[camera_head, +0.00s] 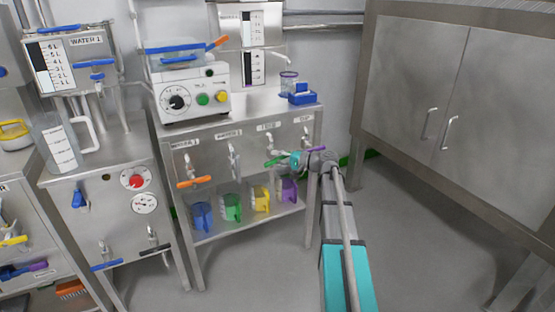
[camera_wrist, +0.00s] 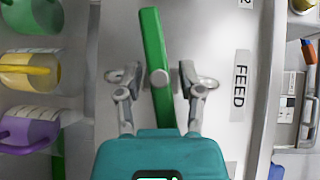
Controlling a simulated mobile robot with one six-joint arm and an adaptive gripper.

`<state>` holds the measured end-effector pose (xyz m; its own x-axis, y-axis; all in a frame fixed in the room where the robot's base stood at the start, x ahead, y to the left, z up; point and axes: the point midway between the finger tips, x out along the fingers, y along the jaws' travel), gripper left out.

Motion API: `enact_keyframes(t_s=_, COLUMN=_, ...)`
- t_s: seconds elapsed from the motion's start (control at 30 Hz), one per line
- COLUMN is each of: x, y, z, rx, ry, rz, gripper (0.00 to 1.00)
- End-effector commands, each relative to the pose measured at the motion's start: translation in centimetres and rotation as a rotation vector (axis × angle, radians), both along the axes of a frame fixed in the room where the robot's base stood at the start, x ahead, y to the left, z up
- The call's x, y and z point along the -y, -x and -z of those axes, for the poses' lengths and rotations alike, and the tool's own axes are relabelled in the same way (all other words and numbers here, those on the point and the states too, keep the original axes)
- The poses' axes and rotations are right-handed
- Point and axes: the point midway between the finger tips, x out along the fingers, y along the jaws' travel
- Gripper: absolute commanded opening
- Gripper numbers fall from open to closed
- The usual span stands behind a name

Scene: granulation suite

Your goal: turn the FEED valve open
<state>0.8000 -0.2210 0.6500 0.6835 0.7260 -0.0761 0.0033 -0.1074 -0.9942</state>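The FEED valve's green handle (camera_wrist: 155,50) runs lengthwise between my gripper's fingers in the wrist view, with a round grey hub (camera_wrist: 159,78) at its middle. The FEED label (camera_wrist: 240,85) is on the panel to its right. My gripper (camera_wrist: 161,80) is open, one finger on each side of the handle, with a visible gap on both sides. In the head view the green handle (camera_head: 275,161) sits roughly level below the FEED label (camera_head: 268,126). My gripper (camera_head: 293,160) is at its right end and hides part of it.
An orange handle (camera_head: 194,182) is on the left of the same bench, and a purple handle (camera_head: 316,149) is close beside my gripper. Blue, green, yellow (camera_head: 260,199) and purple jugs stand on the shelf below. A closed steel cabinet (camera_head: 440,95) is at right; floor before it is clear.

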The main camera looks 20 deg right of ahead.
Motion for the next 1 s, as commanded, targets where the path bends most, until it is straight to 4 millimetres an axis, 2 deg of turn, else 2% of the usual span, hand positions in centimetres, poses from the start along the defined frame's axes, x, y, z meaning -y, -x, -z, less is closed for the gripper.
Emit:
enact_keyframes(t_s=0.03, x=0.01, y=0.02, z=0.00, rx=0.000, ry=0.000, rz=0.000, gripper=0.31)
enact_keyframes(t_s=0.2, x=0.01, y=0.01, z=0.00, rx=0.000, ry=0.000, rz=0.000, gripper=0.00)
enact_keyframes(t_s=1.0, x=0.04, y=0.01, z=0.00, rx=0.000, ry=0.015, rz=0.001, gripper=0.00)
